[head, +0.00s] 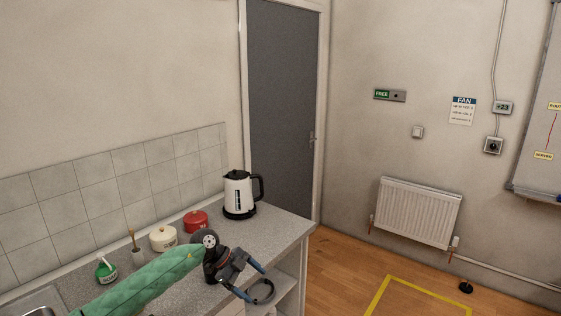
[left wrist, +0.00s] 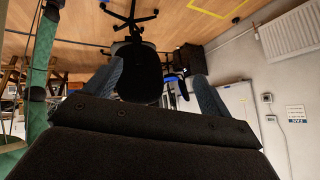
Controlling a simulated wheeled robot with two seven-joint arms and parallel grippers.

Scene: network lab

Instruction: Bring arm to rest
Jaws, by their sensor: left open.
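My left arm (head: 150,283), with a green sleeve, reaches in from the lower left over the counter in the head view. Its dark left gripper (head: 258,284) is near the counter's front right edge, with its blue-grey fingers apart. In the left wrist view the two fingers of the left gripper (left wrist: 157,88) also stand wide apart. I see nothing held between them; a black office chair (left wrist: 136,72) shows beyond the gap. My right gripper is in neither view.
The counter (head: 275,224) holds a white kettle (head: 238,196), a red pot (head: 195,221), a cream pot (head: 163,238) and a green-and-white container (head: 105,269). A grey door (head: 280,100) and radiator (head: 417,211) stand beyond. Yellow tape (head: 425,290) marks open wooden floor.

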